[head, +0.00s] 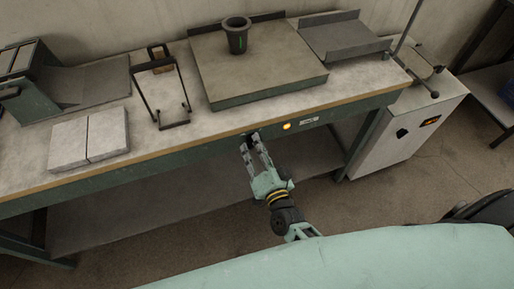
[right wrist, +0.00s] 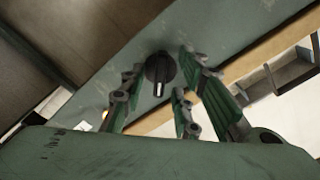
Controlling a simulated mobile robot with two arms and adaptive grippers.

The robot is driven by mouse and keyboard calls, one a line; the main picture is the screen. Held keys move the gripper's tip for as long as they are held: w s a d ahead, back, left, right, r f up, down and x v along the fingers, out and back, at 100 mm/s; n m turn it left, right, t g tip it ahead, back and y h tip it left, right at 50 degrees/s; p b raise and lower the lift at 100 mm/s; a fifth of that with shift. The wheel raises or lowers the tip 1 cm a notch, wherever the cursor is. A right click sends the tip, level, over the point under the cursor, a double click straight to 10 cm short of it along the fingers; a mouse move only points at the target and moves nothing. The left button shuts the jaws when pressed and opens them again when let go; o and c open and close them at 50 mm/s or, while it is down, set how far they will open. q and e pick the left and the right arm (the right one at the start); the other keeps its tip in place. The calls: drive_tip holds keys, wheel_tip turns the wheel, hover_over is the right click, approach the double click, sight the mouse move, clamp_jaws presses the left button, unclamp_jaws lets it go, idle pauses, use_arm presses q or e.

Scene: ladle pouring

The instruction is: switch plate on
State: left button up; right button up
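The plate (head: 285,78) is a wide grey-green slab on the workbench, with a dark cup (head: 237,38) bearing a green mark standing on it. A round black knob with a white mark (right wrist: 160,72) is on the bench's green front panel. An orange light (head: 287,126) glows on that panel, to the right of my right gripper. My right gripper (head: 255,146) is at the panel below the plate. In the right wrist view, its fingers (right wrist: 158,82) are spread on either side of the knob, with gaps visible; contact is not clear. My left gripper is not in view.
A grey tray (head: 345,40) stands right of the plate. A dark wire frame (head: 160,92) and pale blocks (head: 88,138) lie to the left. A white cabinet (head: 405,135) stands at the bench's right end. The floor before the bench is mostly clear.

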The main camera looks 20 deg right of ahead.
drive_tip(key=s, duration=1.2)
drive_tip(key=shift+d, duration=0.2)
drive_tip(key=s+d+f+n+g+y, duration=0.1)
drive_tip(key=s+f+n+g, duration=0.4)
drive_tip(key=f, duration=0.9)
drive_tip(key=s+f+n+g, duration=0.2)
drive_tip(key=s+f+g, duration=0.3)
drive_tip(key=f, duration=0.9)
drive_tip(key=s+d+f+n+g, duration=0.1)
drive_tip(key=s+d+f+g, duration=0.1)
drive_tip(key=s+f, duration=0.2)
drive_tip(key=s+d+f+n+g+h, duration=0.1)
drive_tip(key=s+f, duration=0.3)
drive_tip(key=s, duration=0.6)
drive_tip(key=s+d+f+n+g, duration=0.2)
drive_tip(key=s+d+f+g, duration=0.2)
drive_tip(key=s, duration=0.3)
drive_tip(key=shift+f+h, duration=0.2)
drive_tip(key=shift+h, duration=0.1)
